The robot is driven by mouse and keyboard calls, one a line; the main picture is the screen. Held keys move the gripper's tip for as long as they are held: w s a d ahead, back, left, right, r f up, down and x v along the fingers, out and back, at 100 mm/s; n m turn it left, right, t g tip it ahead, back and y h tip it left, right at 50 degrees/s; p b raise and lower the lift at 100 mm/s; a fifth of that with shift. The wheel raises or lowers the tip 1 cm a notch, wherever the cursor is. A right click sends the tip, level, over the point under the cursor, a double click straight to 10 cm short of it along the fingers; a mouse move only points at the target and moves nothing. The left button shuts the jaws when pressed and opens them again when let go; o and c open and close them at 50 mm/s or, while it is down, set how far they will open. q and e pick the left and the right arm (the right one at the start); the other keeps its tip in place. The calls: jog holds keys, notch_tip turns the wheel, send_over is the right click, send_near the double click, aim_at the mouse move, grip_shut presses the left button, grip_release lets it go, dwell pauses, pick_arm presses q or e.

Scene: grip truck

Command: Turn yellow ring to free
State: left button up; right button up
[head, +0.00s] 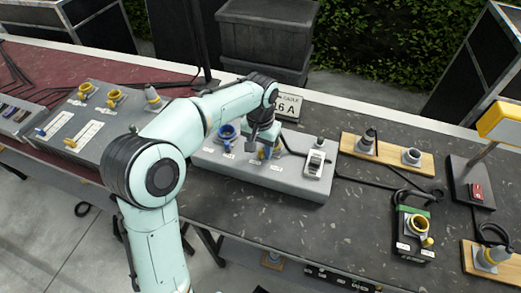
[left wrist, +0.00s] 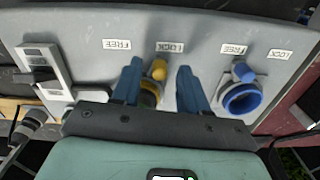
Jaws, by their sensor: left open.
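The yellow ring (left wrist: 149,95) sits on a grey box (head: 318,193). Its yellow knob (left wrist: 158,70) points toward the label strip, nearer the LOCK label (left wrist: 170,47) than the FREE label (left wrist: 117,44). In the head view the ring is mostly hidden by my left gripper (head: 265,149). My left gripper (left wrist: 160,72) is open, with one blue finger on each side of the knob. I cannot tell whether a finger touches it. Part of the ring is hidden behind the gripper body. My right gripper is not in view.
A blue ring (left wrist: 243,97) with its own labels is beside the yellow one on the box. A white switch (head: 316,163) stands at the other end. A black box (head: 405,246) with another yellow ring, cables and a lamp (head: 500,122) are to the right.

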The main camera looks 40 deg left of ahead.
pick_arm(q)
jog(key=shift+f, duration=0.4)
grip_shut()
jog(key=shift+d, duration=0.1)
jog(key=d+n, duration=0.1)
jog(key=n, duration=0.1)
jog(key=d+n+p, duration=0.1)
jog(key=n, duration=0.1)
jog(key=shift+w+r+n, duration=0.1)
jog(key=shift+n, duration=0.2)
jog(key=n, duration=0.1)
jog(key=w+d+n+p, duration=0.1)
jog(key=n, duration=0.1)
jog(key=d+n, duration=0.1)
jog(key=n, duration=0.1)
jog(key=shift+w+p, duration=0.15)
jog(key=shift+p, duration=0.15)
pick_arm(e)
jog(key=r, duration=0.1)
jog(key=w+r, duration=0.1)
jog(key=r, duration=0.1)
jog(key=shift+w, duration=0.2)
pick_arm(q)
jog(key=shift+n, duration=0.3)
